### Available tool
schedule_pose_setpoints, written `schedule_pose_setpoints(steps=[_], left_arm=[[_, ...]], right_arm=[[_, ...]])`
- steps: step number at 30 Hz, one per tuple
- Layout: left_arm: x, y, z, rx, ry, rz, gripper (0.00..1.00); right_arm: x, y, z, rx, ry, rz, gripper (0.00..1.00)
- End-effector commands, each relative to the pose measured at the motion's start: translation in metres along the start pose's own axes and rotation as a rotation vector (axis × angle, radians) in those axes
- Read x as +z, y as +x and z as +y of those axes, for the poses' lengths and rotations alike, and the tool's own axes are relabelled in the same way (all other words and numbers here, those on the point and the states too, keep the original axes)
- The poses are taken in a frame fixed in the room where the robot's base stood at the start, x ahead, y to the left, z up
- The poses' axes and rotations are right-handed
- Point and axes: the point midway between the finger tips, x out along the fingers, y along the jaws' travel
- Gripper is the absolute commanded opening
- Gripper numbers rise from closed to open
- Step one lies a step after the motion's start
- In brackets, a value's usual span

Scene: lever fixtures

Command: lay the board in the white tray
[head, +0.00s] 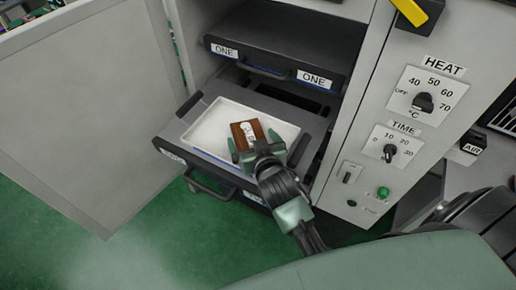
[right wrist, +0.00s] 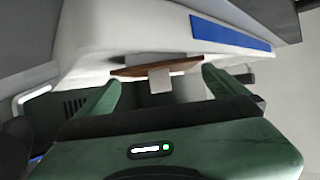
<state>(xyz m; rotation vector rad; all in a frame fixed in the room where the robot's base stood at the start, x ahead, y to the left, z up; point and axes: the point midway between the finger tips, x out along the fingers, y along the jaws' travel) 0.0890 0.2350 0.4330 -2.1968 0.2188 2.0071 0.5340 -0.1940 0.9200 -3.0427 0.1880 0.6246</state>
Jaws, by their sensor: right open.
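The brown board (head: 243,131) with a white mark on its face shows over the inside of the white tray (head: 206,133), toward its right part. The tray sits on the pulled-out lower drawer. My right gripper (head: 255,147) is open at the board's near edge, its green fingers spread. In the right wrist view the board (right wrist: 129,71) shows nearly edge-on between and beyond the two fingers (right wrist: 160,85), apart from both, with the tray (right wrist: 125,30) behind it. Whether the board lies flat on the tray floor is hard to tell. My left gripper is not in view.
The upper drawer (head: 275,58), labelled ONE, is above and behind the tray. An open cabinet door (head: 85,110) stands at left. A control panel with HEAT (head: 423,101) and TIME (head: 390,152) knobs is close to the right of the drawer. Green floor (head: 150,235) is open in front.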

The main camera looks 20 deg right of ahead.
Motion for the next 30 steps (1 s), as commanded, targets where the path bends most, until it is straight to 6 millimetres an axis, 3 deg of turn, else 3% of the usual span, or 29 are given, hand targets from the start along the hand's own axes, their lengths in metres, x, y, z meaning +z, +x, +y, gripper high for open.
schedule_pose_setpoints(steps=[6,12,30], left_arm=[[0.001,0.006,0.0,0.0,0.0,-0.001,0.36],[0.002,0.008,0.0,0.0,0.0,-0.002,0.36],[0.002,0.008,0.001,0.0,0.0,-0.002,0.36]], right_arm=[[-0.001,-0.049,0.0,-0.001,-0.001,0.004,1.0],[-0.002,-0.075,-0.001,-0.001,-0.002,0.007,1.0],[-0.004,-0.082,-0.001,-0.001,-0.004,0.01,1.0]])
